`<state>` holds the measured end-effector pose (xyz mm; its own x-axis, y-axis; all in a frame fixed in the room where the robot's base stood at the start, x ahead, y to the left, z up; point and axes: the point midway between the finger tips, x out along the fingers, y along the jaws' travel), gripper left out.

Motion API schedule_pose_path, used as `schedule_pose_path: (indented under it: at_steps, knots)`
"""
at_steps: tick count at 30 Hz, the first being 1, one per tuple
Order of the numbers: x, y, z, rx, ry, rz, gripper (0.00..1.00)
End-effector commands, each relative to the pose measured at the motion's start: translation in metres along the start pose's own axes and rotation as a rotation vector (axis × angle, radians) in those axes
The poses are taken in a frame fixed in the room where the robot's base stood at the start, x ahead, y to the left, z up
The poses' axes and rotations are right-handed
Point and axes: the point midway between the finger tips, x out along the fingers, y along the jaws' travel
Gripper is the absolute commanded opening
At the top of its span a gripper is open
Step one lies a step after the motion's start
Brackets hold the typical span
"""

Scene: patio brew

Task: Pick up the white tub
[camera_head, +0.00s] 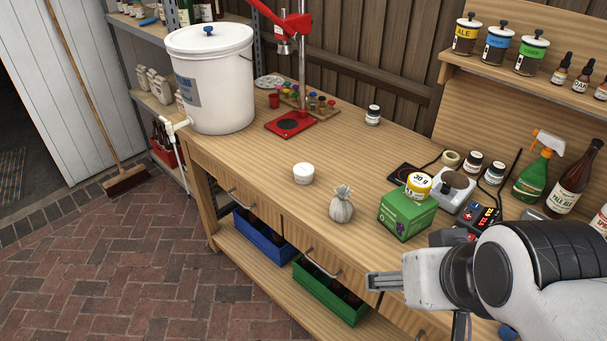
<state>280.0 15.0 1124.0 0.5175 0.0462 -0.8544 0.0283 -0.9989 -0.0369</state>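A small white tub (303,174) with a white lid stands upright on the wooden workbench (265,165), near the middle of its front half. It stands apart from the things around it. My gripper (385,282) is at the lower right, in front of the bench's front edge and pointing left. It is to the right of the tub and nearer the camera, not touching it. The gripper shows side-on, so the gap between its fingers cannot be made out. I see nothing held in it.
A tied grey sack (341,205) and a green box (407,214) with a yellow-labelled jar (418,185) stand right of the tub. A red capping stand (290,122) and large white bucket (211,80) are behind. A spray bottle (536,170) stands at right. Bench around the tub is clear.

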Motion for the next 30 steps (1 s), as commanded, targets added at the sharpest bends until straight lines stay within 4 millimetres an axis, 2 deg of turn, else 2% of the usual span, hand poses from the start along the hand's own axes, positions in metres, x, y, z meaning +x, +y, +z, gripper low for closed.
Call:
schedule_pose_path:
  at_steps: [15, 30]
  knots:
    - [0.047, -0.053, -0.123, 0.015, 0.179, -0.126, 0.63]
    - [0.108, -0.098, -0.225, 0.073, 0.349, -0.181, 0.63]
